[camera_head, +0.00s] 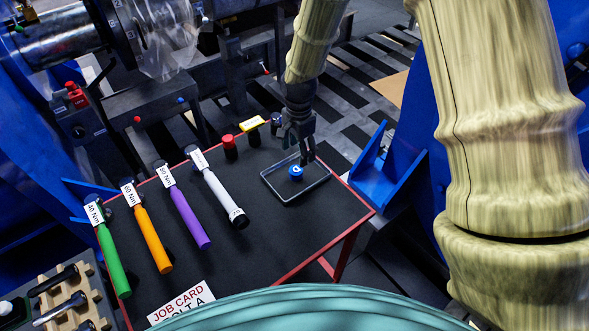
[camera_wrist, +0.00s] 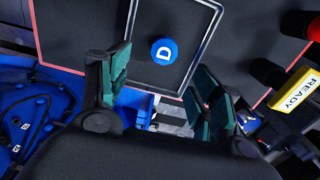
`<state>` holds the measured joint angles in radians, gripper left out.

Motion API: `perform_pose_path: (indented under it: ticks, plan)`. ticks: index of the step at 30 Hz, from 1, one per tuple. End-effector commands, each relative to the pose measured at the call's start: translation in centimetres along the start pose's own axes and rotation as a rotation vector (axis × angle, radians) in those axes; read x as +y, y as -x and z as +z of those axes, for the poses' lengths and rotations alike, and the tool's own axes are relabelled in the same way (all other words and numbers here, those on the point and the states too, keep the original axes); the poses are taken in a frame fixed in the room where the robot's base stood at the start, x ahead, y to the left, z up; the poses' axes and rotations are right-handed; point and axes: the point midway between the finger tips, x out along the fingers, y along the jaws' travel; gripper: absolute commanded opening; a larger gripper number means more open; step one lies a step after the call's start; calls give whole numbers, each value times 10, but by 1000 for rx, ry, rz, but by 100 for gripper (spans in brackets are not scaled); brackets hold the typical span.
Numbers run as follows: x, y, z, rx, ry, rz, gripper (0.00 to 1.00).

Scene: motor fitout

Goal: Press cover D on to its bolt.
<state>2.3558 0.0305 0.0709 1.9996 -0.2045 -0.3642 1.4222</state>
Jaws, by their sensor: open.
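Cover D is a small round blue cap (camera_head: 296,172) with a white letter. It lies in a shallow tray (camera_head: 277,196) on the dark table, and its white D reads clearly on the blue cap in the wrist view (camera_wrist: 164,51). My gripper (camera_head: 308,157) hangs over the tray's far edge, close to the cap. In the wrist view its two green-padded fingers (camera_wrist: 165,88) are spread wide with nothing between them, and the cap shows beyond the gap, apart from both fingers. I cannot pick out the bolt for cover D.
Green (camera_head: 114,262), orange (camera_head: 153,240), purple (camera_head: 188,218) and white (camera_head: 222,193) handled wrenches lie left of the tray. A red-capped piece (camera_head: 230,147) and a yellow READY block (camera_head: 252,123) stand at the table's far edge. A job card (camera_head: 181,303) lies in front. Blue machine frames flank the table.

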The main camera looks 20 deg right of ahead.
Motion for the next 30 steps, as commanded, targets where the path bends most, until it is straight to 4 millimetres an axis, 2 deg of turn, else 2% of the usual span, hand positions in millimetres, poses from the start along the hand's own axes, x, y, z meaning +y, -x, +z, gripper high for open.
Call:
perform_pose_path:
  ticks: [9, 20, 30]
  plan:
    - [-5, -37, 6, -1, 15, 3, 64]
    - [-5, -52, 4, -1, 12, 2, 64]
    - [-5, -81, 2, -2, 11, 2, 64]
